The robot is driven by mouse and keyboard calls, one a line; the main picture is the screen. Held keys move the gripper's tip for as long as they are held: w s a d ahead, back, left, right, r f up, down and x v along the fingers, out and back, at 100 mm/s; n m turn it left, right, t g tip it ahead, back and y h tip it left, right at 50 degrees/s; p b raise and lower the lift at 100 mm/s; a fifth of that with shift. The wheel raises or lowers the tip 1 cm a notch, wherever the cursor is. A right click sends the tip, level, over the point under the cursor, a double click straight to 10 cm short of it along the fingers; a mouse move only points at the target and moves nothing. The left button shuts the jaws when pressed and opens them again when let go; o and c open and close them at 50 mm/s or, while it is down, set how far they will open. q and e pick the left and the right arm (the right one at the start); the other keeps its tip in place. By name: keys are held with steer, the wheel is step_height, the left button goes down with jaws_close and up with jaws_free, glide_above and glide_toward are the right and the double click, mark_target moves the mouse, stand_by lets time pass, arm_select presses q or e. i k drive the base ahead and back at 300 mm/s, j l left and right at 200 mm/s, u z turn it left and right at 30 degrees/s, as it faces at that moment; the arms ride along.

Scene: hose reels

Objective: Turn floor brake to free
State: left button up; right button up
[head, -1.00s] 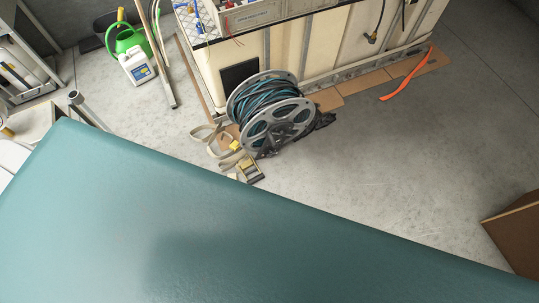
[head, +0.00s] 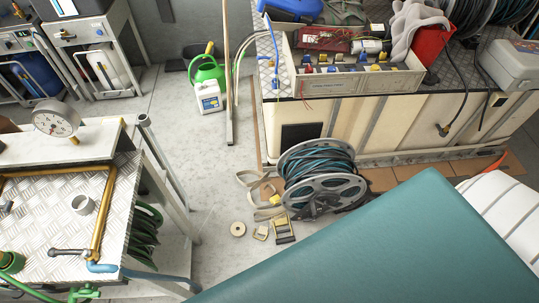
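A grey metal reel (head: 338,200) wound with dark blue-green hose (head: 310,168) stands upright on the floor in the middle of the head view, close to the front of the cream cabinet. A dark fitting shows around the hub of its near flange, but I cannot make out a brake lever or its setting. Neither gripper is in view. A teal part of my own body covers the lower right of the view and hides the floor there.
Beige straps (head: 258,203), a ratchet buckle (head: 284,230) and a tape roll (head: 238,229) lie left of the reel. A tread-plate bench (head: 45,225) with a gauge (head: 56,119) is at left. The cream cabinet (head: 370,135) stands behind. Bare floor (head: 200,160) lies between bench and cabinet.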

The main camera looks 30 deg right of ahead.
mark_target(309, 218)
steer(key=l+u, duration=0.25)
steer(key=l, duration=0.2)
steer(key=l+u, duration=0.2)
steer(key=l, duration=0.2)
steer(key=l+u, duration=0.25)
steer(key=l, duration=0.2)
steer(key=k+l+u, duration=0.25)
steer(key=l, duration=0.15)
steer(key=l+u, duration=0.2)
steer(key=l, duration=0.2)
steer(key=k+l+u, duration=0.25)
steer(key=l, duration=0.15)
steer(key=l+u, duration=0.25)
steer(key=k+l, duration=0.25)
steer(key=l, duration=0.15)
steer(key=k+l, duration=0.25)
steer(key=l, duration=0.2)
steer(key=k+l, duration=0.25)
steer(key=l, duration=0.15)
steer(key=k+l, duration=0.2)
steer(key=l, duration=0.25)
